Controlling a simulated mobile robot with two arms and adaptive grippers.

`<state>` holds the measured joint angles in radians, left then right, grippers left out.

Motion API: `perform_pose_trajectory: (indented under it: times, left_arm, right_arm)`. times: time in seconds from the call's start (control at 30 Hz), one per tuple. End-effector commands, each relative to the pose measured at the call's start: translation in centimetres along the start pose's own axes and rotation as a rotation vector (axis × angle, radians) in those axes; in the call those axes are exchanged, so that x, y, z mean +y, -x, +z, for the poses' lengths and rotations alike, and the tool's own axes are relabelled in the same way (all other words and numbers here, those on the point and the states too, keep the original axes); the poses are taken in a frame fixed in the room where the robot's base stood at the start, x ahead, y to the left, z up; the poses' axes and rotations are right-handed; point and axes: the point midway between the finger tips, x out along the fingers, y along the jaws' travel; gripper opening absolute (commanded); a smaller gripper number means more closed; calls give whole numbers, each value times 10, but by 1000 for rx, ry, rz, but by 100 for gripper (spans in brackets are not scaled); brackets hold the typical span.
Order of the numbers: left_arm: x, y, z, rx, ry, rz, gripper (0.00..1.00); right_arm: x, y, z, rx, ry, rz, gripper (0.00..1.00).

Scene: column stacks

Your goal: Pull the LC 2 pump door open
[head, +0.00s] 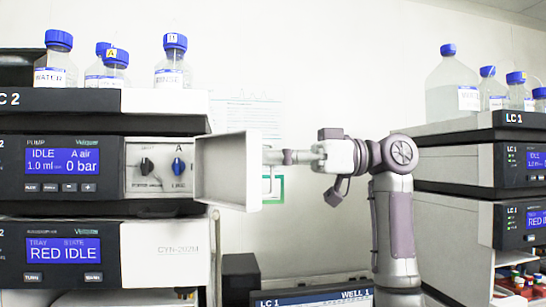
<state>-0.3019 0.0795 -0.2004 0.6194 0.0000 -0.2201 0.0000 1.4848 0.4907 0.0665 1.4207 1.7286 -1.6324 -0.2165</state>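The LC 2 stack stands on the left. Its pump module shows a blue screen (61,161) reading IDLE and 0 bar. The pump door (226,172) is a pale panel swung out to the right of the module. My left gripper is not in view.
Blue-capped bottles (172,62) stand on top of the LC 2 stack. The LC 1 stack (455,175) stands close behind my arm on the right, with more bottles (452,85) on top. A monitor (315,297) is at the bottom. White wall lies between the stacks.

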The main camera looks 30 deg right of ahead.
Motion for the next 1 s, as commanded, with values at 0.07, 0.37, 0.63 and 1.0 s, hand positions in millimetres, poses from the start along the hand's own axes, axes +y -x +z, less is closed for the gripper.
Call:
perform_pose_trajectory:
  times: [0.07, 0.37, 0.63, 1.0]
  left_arm:
    - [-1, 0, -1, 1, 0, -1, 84]
    - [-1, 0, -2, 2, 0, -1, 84]
    - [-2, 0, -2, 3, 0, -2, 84]
    - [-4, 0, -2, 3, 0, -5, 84]
  right_arm:
    - [0, 0, 1, -3, -3, 4, 0]
    - [0, 0, 1, -3, -3, 6, 0]
    - [0, 0, 1, -3, -3, 6, 27]
    - [0, 2, 0, -1, -1, 7, 32]
